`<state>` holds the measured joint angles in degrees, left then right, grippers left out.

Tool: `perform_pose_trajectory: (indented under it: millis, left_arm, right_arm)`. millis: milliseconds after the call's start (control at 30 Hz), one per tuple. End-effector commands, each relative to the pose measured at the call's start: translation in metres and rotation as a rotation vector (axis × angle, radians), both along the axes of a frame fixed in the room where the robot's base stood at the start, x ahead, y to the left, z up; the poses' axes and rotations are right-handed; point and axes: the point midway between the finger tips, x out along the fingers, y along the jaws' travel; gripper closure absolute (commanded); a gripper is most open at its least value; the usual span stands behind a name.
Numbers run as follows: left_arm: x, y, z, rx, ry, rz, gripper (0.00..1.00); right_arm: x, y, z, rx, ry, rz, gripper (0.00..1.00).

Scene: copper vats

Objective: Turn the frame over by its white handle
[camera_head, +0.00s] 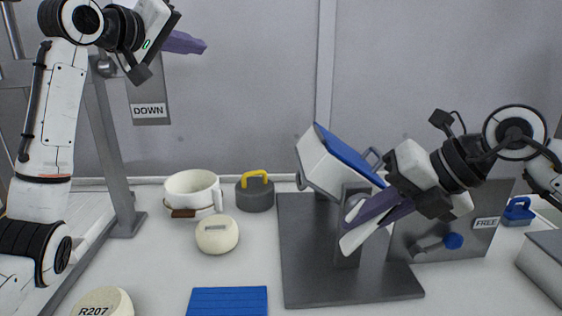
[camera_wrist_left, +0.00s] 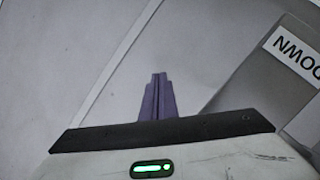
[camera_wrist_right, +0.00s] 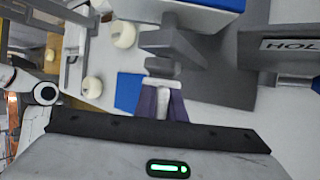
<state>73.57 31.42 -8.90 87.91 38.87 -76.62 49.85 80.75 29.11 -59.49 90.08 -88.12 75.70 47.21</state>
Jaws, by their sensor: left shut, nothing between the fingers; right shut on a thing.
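The frame (camera_head: 328,163) is a white box-like piece with a blue face, tilted on a grey stand (camera_head: 300,285) in the head view. Its blue face points up and right; a grey loop shows beside it. My right gripper (camera_head: 368,218) is in front of the stand, its purple fingers shut on the white handle (camera_head: 352,242). The white handle also shows between the fingers in the right wrist view (camera_wrist_right: 162,103). The fingers and wrist hide part of the stand and the frame's lower side. My left gripper (camera_head: 190,43) is shut and empty, high at the upper left; its fingertips touch in the left wrist view (camera_wrist_left: 158,95).
A "DOWN" plate (camera_head: 149,110) hangs on a grey post at left. A white pot (camera_head: 193,187), a dark weight with yellow handle (camera_head: 255,195), cream weights (camera_head: 217,235) and a blue mat (camera_head: 228,301) lie left of the stand.

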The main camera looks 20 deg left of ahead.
Motion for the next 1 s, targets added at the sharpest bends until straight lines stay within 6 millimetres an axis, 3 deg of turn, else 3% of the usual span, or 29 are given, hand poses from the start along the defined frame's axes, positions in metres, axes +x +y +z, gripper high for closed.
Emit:
perform_pose_trajectory:
  millis: [33, 100, 233, 400, 533, 700, 1000]
  left_arm:
    - [0.018, -0.028, -0.038, -0.169, 0.130, -0.064, 1.00]
    - [0.031, -0.049, -0.078, -0.400, 0.305, -0.105, 1.00]
    - [0.037, -0.053, -0.126, -0.753, 0.591, -0.091, 1.00]
    - [0.027, -0.062, -0.173, -1.156, 0.956, -0.052, 1.00]
    - [0.014, -0.073, -0.193, -1.383, 1.199, -0.026, 1.00]
    - [0.001, -0.084, -0.203, -1.550, 1.405, -0.004, 1.00]
    - [0.002, -0.109, -0.216, -1.599, 1.482, 0.007, 1.00]
  right_arm:
    - [0.002, 0.000, 0.004, 0.005, -0.007, -0.004, 1.00]
    - [0.002, 0.000, 0.004, 0.005, -0.008, -0.005, 1.00]
    - [0.002, -0.001, 0.004, 0.005, -0.008, -0.005, 1.00]
    - [0.002, -0.001, 0.004, 0.005, -0.008, -0.005, 1.00]
    - [0.002, -0.001, 0.004, 0.005, -0.008, -0.005, 1.00]
    - [0.002, -0.001, 0.004, 0.005, -0.008, -0.005, 1.00]
    - [0.002, -0.001, 0.004, 0.005, -0.008, -0.005, 1.00]
